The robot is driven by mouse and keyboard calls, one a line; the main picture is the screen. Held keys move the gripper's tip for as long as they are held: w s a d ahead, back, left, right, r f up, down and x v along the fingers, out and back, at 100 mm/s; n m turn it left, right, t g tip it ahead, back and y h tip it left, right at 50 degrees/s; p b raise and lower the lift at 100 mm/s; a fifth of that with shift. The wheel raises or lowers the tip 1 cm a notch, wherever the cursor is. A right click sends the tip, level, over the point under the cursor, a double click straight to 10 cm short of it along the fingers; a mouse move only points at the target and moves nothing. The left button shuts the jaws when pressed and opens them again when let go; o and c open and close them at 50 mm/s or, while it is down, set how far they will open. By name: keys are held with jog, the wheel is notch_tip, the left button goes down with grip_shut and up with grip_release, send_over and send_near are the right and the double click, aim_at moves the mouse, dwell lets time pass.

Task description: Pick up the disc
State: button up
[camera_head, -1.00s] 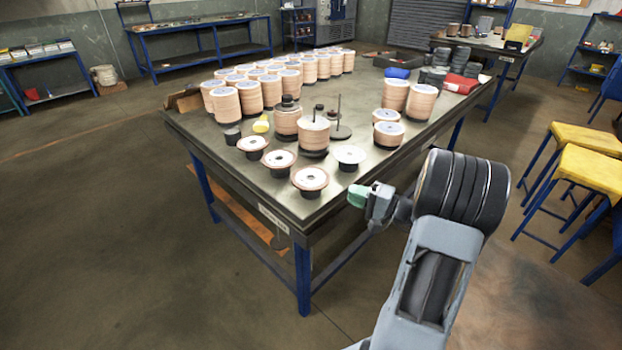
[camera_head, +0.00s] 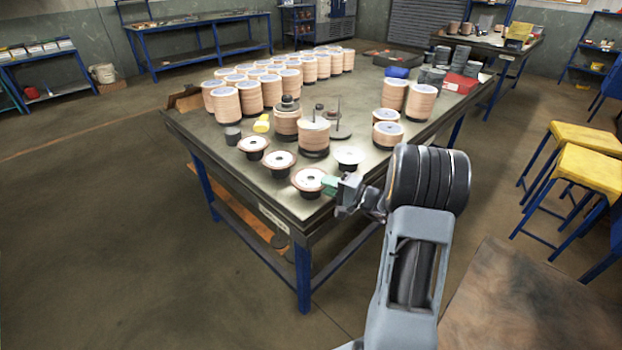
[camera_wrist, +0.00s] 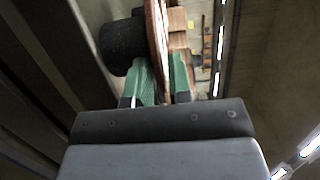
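The nearest flap disc (camera_head: 308,179) has a pale face and a reddish-brown rim. It rests on a black support at the table's near corner. My gripper (camera_head: 329,187) is at its right edge, with green fingertips level with the rim. In the wrist view the disc (camera_wrist: 157,35) shows edge-on, with its black support (camera_wrist: 122,46) on the left. The green fingers of my gripper (camera_wrist: 166,80) stand apart, one on each side of the rim. A gap shows on the right side; contact on the left side I cannot tell.
Similar discs stand close by: one (camera_head: 280,160) to the left, one (camera_head: 253,145) farther left, and a pale one (camera_head: 349,156) behind my gripper. A disc stack (camera_head: 314,136) stands behind them on the metal table (camera_head: 360,185). Many stacks fill the back.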

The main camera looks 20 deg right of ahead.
grip_shut()
jog(key=shift+r, duration=0.15)
